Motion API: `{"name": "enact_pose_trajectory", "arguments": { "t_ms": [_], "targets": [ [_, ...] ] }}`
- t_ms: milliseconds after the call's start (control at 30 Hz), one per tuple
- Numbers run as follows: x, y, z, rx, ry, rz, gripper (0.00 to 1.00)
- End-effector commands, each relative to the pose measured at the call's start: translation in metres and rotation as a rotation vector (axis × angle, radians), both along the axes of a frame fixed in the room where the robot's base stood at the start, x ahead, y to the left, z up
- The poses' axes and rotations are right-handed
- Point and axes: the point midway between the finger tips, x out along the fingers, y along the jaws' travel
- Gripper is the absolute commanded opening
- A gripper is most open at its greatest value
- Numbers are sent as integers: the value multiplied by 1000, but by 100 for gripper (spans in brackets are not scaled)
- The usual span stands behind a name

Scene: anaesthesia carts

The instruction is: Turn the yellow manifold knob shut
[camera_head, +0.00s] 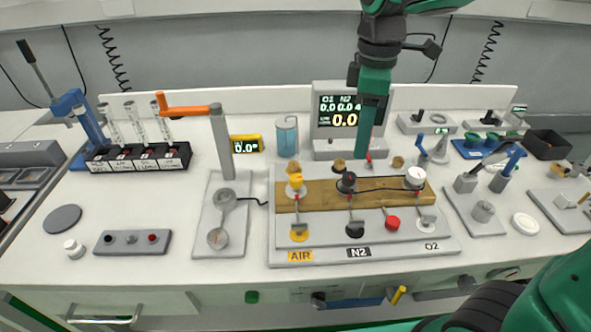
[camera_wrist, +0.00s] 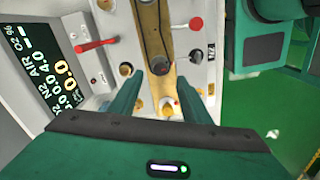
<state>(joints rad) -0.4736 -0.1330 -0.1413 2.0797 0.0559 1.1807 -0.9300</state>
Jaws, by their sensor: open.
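The yellow manifold knob (camera_head: 296,184) stands at the left end of the brass bar on the grey manifold panel (camera_head: 290,240), above the AIR label. In the wrist view, the knob at the AIR end (camera_wrist: 168,104) looks pale with orange and lies between my fingers in the picture. My gripper (camera_head: 365,153) is open and empty, pointing down near the bar's back edge, right of the yellow knob in the head view. Its fingers also show in the wrist view (camera_wrist: 160,80), apart. I see no contact; their height above the panel is unclear.
The black knob (camera_head: 347,182) is close to my fingers, and the white knob (camera_head: 415,178) is at the right end. A display (camera_head: 340,115) stands behind, with a red-handled valve (camera_head: 369,160) near my fingertips. An orange-handled post (camera_head: 221,140) stands left.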

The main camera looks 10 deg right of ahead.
Motion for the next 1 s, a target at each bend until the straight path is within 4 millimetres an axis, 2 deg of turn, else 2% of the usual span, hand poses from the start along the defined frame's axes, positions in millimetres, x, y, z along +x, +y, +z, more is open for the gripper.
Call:
{"name": "enact_pose_trajectory", "arguments": {
  "t_ms": [33, 100, 200, 333, 433, 567, 1000],
  "targets": [
    [6, 29, 3, -1, 0, 127, 43],
    [9, 61, 7, -1, 0, 281, 43],
    [10, 97, 10, -1, 0, 453, 43],
    [9, 125, 13, -1, -2, 585, 43],
    [8, 133, 11, -2, 1, 625, 43],
    [7, 134, 0, -1, 2, 633, 43],
    [7, 133, -73, -2, 3, 629, 43]
  ]
}}
